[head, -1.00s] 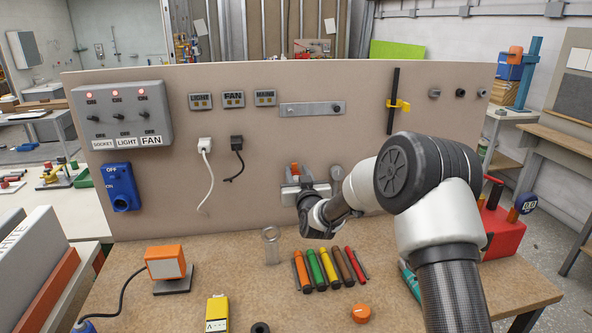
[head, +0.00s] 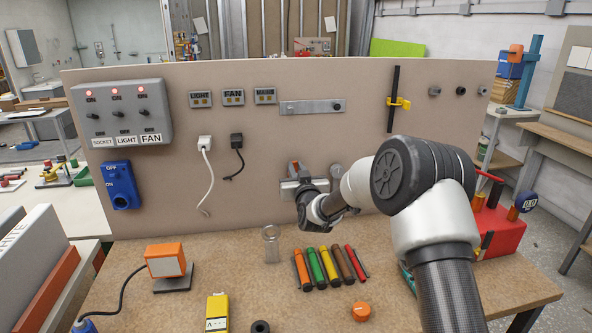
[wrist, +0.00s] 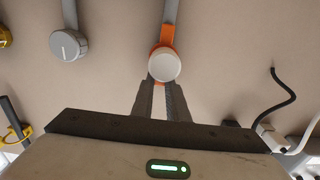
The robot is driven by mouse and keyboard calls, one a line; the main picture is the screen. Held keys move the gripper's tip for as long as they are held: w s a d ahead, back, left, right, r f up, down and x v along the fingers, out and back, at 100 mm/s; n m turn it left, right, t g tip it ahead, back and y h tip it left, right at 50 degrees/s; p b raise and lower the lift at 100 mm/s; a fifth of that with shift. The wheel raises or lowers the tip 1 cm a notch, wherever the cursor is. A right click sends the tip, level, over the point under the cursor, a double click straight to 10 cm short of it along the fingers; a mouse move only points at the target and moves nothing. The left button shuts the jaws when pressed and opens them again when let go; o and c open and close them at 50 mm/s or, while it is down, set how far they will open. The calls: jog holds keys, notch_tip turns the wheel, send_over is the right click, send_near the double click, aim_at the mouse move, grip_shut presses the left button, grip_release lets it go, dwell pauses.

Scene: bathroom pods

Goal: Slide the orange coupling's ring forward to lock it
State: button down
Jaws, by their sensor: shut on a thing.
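The orange coupling (wrist: 163,45) is on the upright panel in the wrist view, with a pale round cap (wrist: 164,67) facing the camera and a grey pipe behind it. My gripper (wrist: 161,84) has its two fingers at the cap's lower edge, shut on the coupling, with a bit of orange showing between the tips. Which part of the coupling they hold is hard to tell. In the head view the coupling (head: 293,167) shows only as a small orange patch above my gripper (head: 301,188), which hides the rest.
A grey coupling (wrist: 68,45) is on the panel beside the orange one. Two plugs with cords, white (head: 204,142) and black (head: 237,140), are in the panel. Below, the bench holds coloured tubes (head: 316,270), a clear cylinder (head: 271,244) and an orange cap (head: 361,311).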

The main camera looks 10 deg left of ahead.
jog(key=shift+s+d+f+b, duration=0.15)
jog(key=shift+s+f+b, duration=0.05)
jog(key=shift+s+b, duration=0.55)
jog(key=shift+w, duration=0.1)
jog(key=c, duration=1.7)
grip_release()
jog(key=shift+r, duration=0.15)
jog(key=b+v, duration=0.1)
jog(key=v, duration=1.6)
jog(key=shift+s+d+r, duration=0.1)
jog(key=shift+s+d, duration=0.05)
jog(key=shift+s, duration=0.2)
